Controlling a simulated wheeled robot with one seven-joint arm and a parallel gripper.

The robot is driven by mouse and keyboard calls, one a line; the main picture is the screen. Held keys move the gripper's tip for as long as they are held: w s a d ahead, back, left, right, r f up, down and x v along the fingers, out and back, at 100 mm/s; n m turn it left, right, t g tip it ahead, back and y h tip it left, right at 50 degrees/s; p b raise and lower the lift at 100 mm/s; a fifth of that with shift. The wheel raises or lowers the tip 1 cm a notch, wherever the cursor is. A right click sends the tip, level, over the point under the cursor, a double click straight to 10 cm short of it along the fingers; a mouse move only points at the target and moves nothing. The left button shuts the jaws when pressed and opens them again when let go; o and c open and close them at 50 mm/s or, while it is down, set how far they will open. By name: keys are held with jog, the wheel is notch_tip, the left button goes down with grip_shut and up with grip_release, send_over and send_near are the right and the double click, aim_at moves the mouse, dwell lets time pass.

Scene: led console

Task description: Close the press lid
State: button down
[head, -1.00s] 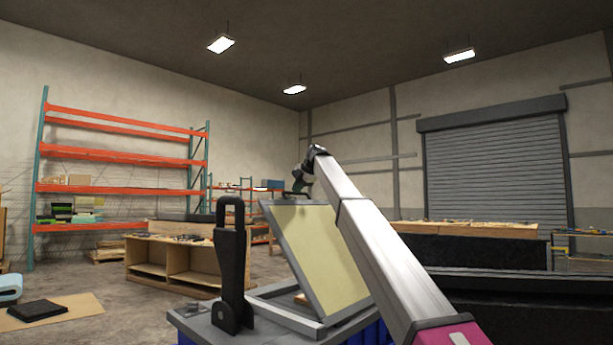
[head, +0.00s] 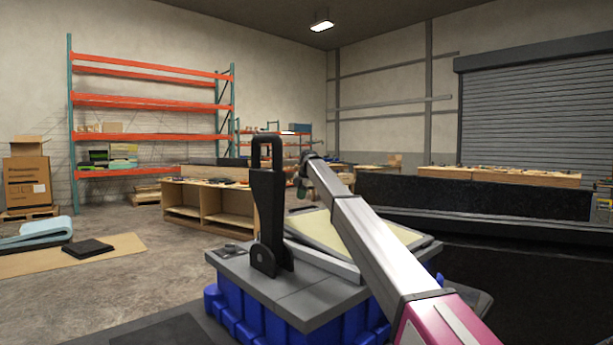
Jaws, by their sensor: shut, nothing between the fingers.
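The press lid (head: 325,234), a cream panel in a grey frame, lies low over the press at a shallow tilt. The press (head: 290,287) has a grey top on a blue ribbed base. A black lever with a loop handle (head: 267,205) stands upright at its near left side. My gripper (head: 301,190) is small and dark at the far end of my arm, above the lid's far left edge. It is shut and holds nothing. Whether it touches the lid I cannot tell.
A wooden bench (head: 210,205) stands behind the press at left, with an orange shelf rack (head: 150,137) beyond it. A long black unit (head: 480,205) fills the right side. The floor (head: 165,265) left of the press is mostly open.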

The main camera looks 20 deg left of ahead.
notch_tip(320, 180, down, 13)
jog(key=a+h, duration=0.1)
jog(key=shift+w+g, duration=0.15)
jog(key=shift+g, duration=0.15)
jog(key=shift+r+h, duration=0.1)
jog(key=shift+h, duration=0.2)
jog(key=shift+a+r, duration=0.1)
notch_tip(320, 180, up, 15)
jog(key=w+a, duration=0.1)
jog(key=a, duration=0.1)
jog(key=shift+w+a+r, duration=0.15)
jog(key=shift+a+r, duration=0.05)
jog(key=shift+a, duration=0.15)
